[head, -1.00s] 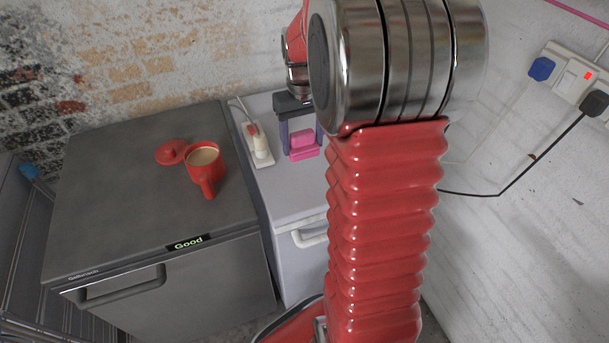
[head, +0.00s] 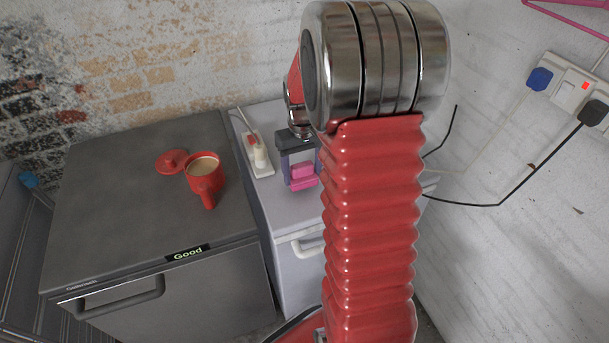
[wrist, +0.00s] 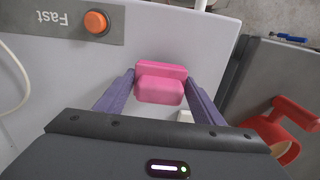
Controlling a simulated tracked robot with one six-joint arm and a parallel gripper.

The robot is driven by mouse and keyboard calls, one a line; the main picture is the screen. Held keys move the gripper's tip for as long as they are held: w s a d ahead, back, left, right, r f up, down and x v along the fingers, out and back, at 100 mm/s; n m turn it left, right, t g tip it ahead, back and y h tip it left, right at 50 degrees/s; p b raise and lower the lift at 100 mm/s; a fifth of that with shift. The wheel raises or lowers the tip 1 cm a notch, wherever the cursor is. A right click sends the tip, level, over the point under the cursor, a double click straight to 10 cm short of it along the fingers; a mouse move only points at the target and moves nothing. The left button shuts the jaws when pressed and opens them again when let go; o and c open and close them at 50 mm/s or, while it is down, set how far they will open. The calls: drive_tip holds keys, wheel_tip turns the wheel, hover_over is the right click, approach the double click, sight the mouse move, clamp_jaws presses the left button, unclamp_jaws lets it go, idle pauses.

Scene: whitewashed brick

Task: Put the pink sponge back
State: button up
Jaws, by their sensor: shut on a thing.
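The pink sponge (head: 303,175) has a paler block on a darker pink layer. My gripper (head: 301,168) has two purple-grey fingers, and they are shut on the sponge, one at each side. In the wrist view the sponge (wrist: 159,90) sits between the fingertips of my gripper (wrist: 160,80), over the white unit's top. I cannot tell whether the sponge touches that top. My red arm hides part of the right of the white unit in the head view. No holder for the sponge can be made out.
A white unit (head: 259,192) stands beside a grey one (head: 110,225). A white socket strip (head: 257,155) lies left of my gripper. The wrist view shows an orange button (wrist: 96,22) and a cable (wrist: 20,85).

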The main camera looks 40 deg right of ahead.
sight(303, 166)
drive_tip(key=shift+f, duration=1.05)
drive_tip(key=o, duration=1)
drive_tip(key=shift+f, duration=0.1)
drive_tip(key=shift+o, duration=0.2)
wheel_tip(303, 166, up, 12)
drive_tip(key=shift+r, duration=0.15)
